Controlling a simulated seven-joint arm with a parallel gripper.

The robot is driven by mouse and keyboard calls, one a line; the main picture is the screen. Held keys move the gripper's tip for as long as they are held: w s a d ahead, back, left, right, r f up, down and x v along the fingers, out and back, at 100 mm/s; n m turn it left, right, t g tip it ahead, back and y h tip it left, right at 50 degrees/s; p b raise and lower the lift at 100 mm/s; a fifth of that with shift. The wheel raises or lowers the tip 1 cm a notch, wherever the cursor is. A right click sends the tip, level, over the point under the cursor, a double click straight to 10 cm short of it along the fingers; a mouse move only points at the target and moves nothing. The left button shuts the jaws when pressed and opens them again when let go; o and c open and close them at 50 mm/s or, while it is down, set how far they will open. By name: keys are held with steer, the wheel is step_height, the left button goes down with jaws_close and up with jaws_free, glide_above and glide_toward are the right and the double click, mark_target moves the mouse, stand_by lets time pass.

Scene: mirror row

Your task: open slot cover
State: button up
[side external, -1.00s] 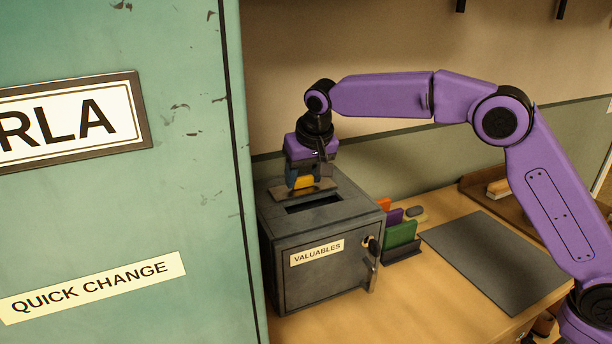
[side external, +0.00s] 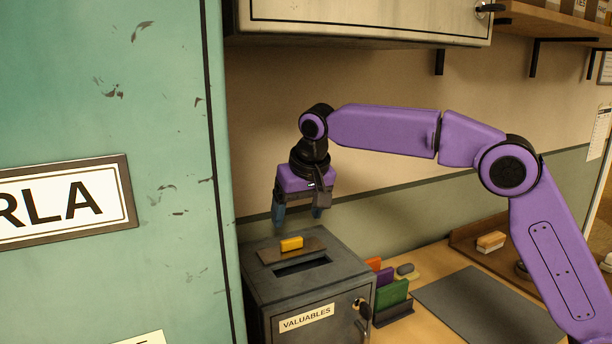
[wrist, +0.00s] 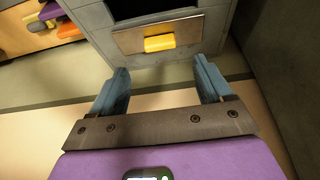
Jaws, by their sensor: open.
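The slot cover (side external: 291,249) is a flat metal plate with a yellow grip (side external: 291,243) on the top of a dark grey box labelled VALUABLES (side external: 262,292). The dark slot (side external: 301,267) in the box top is uncovered beside the plate, on its near side. My gripper (side external: 299,222) is open and empty above the box, apart from the yellow grip. In the wrist view its two blue fingers (wrist: 162,78) are spread wide. The cover (wrist: 122,40) and its yellow grip (wrist: 160,43) lie beyond the fingertips there, with part of the dark slot behind.
Coloured upright cards (side external: 391,292) stand in a holder right of the box. A dark mat (side external: 475,304) lies on the bench farther right. A teal cabinet (side external: 110,130) fills the left, and a wall cupboard (side external: 365,20) hangs above my arm.

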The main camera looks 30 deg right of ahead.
steer(key=v, duration=0.9)
steer(key=shift+r, duration=0.35)
steer(key=shift+s, duration=0.1)
steer(key=s+d+f+n+g, duration=0.1)
steer(key=s+d+f+n, duration=0.3)
steer(key=s+d+f, duration=0.3)
steer(key=s+d+f+n+g, duration=0.2)
steer(key=s+d+f+n, duration=0.2)
steer(key=s, duration=1.4)
steer(key=s+d+f+n+g, duration=0.1)
steer(key=s+d+f+n, duration=0.3)
steer(key=s+d+f, duration=0.5)
steer(key=s+f, duration=0.1)
steer(key=s, duration=0.3)
steer(key=shift+d+f+n, duration=0.25)
steer(key=shift+d+n, duration=0.05)
steer(key=shift+d, duration=0.05)
